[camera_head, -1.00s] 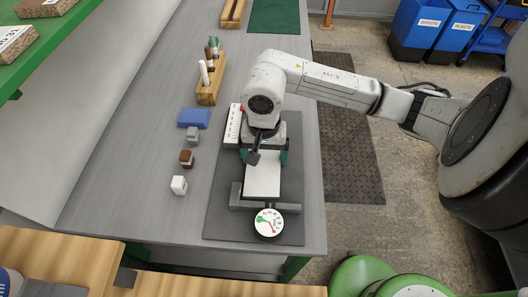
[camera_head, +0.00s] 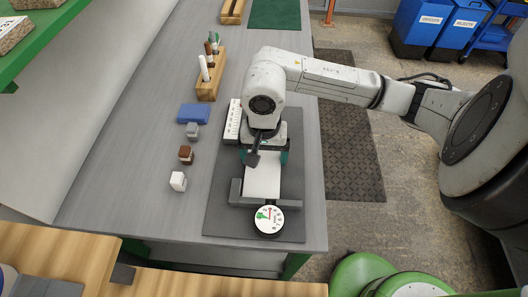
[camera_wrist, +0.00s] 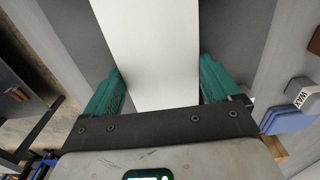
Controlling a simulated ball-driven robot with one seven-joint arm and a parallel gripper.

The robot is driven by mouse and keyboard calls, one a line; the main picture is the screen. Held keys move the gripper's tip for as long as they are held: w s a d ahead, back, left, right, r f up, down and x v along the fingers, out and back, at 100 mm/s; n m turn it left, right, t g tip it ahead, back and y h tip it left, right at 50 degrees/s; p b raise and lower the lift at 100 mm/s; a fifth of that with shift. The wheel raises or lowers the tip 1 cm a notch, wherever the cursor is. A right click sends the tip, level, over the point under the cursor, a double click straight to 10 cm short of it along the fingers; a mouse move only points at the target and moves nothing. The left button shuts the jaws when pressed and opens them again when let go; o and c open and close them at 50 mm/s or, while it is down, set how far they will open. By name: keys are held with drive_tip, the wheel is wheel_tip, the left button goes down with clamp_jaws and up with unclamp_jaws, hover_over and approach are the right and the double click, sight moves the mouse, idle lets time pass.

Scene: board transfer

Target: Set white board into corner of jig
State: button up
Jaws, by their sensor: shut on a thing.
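The white board (camera_head: 262,182) lies flat over the dark grey mat, its near end at the grey jig. The jig has a short left fence (camera_head: 235,191) and a long front fence (camera_head: 285,204). The board's near end looks close to the front fence; whether it touches either fence I cannot tell. My gripper (camera_head: 264,156) is shut on the board's far part, with green fingers on both long sides. In the wrist view the board (camera_wrist: 148,45) runs between the fingers of my gripper (camera_wrist: 161,72). A round dial (camera_head: 269,219) stands just in front of the jig.
A white strip with markings (camera_head: 233,121) lies left of my gripper. A wooden marker holder (camera_head: 211,83) stands behind.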

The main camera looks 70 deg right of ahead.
drive_tip(key=shift+w+a, duration=0.25)
drive_tip(key=shift+a, duration=0.05)
idle(0.5)
drive_tip(key=shift+a+f+b, duration=0.15)
drive_tip(key=shift+b, duration=0.6)
idle(0.4)
drive_tip(key=o, duration=0.9)
drive_tip(key=shift+a, duration=0.1)
drive_tip(key=shift+d+r, duration=0.2)
drive_tip(key=shift+r, duration=0.1)
wheel_tip(320, 180, up, 10)
drive_tip(key=shift+a+r+b, duration=0.1)
drive_tip(key=shift+r+b, duration=0.05)
drive_tip(key=shift+b, duration=0.6)
